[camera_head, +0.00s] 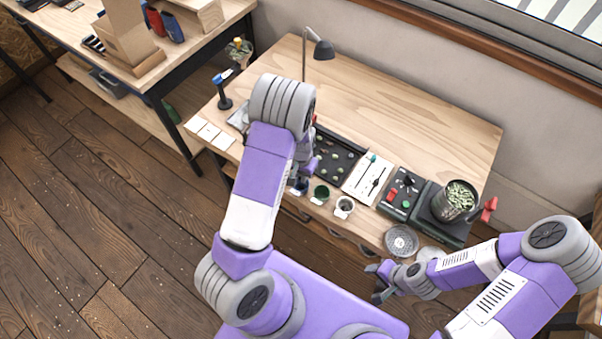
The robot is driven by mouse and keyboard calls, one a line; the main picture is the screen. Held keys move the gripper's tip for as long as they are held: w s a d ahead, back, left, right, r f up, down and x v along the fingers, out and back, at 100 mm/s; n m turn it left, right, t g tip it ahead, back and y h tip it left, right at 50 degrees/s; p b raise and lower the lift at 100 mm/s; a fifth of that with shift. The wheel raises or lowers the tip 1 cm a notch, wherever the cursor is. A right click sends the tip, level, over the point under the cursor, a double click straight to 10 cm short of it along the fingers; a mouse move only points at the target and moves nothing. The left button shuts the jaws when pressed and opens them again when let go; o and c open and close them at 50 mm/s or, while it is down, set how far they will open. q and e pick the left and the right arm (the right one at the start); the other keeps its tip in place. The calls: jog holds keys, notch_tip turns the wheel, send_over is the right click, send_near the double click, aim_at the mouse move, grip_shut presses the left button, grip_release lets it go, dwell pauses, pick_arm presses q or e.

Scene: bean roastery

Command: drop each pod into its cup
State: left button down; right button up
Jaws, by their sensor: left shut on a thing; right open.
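A black tray (348,145) lies near the middle of the table, with several small greenish and pale pods (338,142) spaced out on it. A darker cup (292,190) is partly covered by my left gripper. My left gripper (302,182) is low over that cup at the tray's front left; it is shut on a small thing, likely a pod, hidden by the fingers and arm. My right gripper (378,283) is open and empty, in front of the table edge.
A white tool card (367,179), a black control box (401,193) and a metal can of green beans (455,201) on a dark scale stand to the right. A round mesh disc (401,240) lies at the front. A lamp (322,50) stands behind. The back right tabletop is clear.

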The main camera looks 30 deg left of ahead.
pick_arm(q)
jog(key=shift+f+b, duration=0.45)
jog(key=shift+f, duration=0.4)
jog(key=shift+s, duration=0.1)
jog(key=c, duration=1)
grip_release()
notch_tip(320, 180, up, 8)
jog(key=shift+f+p, duration=0.15)
jog(key=shift+p, duration=0.55)
